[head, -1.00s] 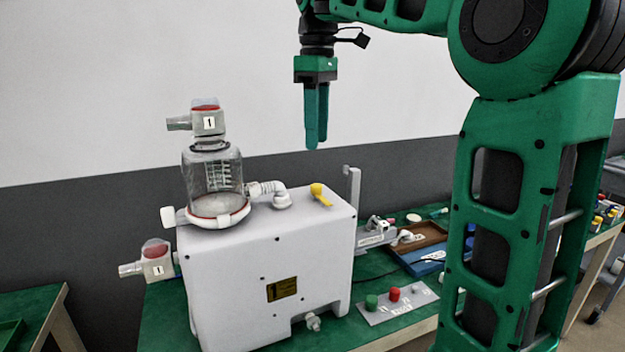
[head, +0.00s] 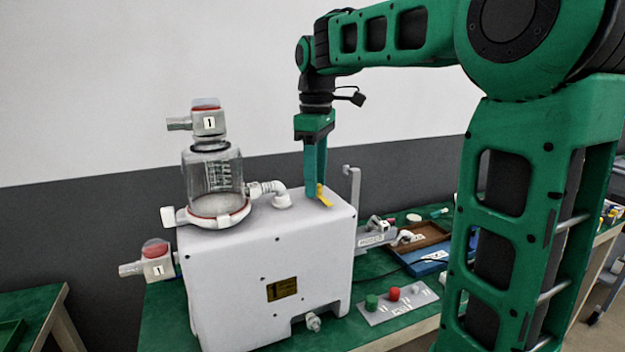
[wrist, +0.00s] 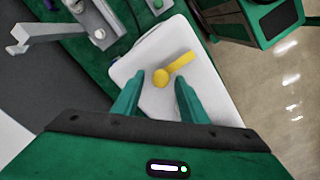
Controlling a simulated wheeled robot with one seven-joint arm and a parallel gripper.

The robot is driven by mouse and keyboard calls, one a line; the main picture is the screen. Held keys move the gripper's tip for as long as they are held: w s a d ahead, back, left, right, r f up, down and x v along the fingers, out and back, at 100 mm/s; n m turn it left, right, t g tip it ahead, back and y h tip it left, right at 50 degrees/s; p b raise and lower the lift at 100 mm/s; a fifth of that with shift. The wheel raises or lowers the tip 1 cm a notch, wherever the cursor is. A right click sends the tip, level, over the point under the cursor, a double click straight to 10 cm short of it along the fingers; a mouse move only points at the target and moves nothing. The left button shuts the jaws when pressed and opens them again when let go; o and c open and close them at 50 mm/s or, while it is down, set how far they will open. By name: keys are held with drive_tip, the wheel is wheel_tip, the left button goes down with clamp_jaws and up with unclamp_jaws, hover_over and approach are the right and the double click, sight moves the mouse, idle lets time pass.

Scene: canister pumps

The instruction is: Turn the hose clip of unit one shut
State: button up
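The white pump housing (head: 240,260) carries a glass canister (head: 213,180) with a cap labelled 1 (head: 209,124). A yellow lever (head: 323,197) with a round hub sits on top of the housing at the right; it also shows in the wrist view (wrist: 182,61). It may be the hose clip, but I cannot tell for sure. My gripper (head: 317,192) points down over it. In the wrist view my gripper (wrist: 159,76) is open, with one finger on each side of the hub and gaps visible. Nothing is held. The fingertips' exact height is unclear.
A white elbow hose fitting (head: 272,192) lies left of my gripper. A grey upright bracket (head: 352,190) stands close on the right. A control panel with green and red buttons (head: 397,302) and a brown tray (head: 425,237) lie on the green bench.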

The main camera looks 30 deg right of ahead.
clamp_jaws()
drive_tip(key=shift+m, duration=0.3)
drive_tip(key=m, duration=0.8)
drive_tip(key=shift+w+r, duration=0.1)
drive_tip(key=m, duration=0.4)
drive_tip(key=shift+m, duration=2.6)
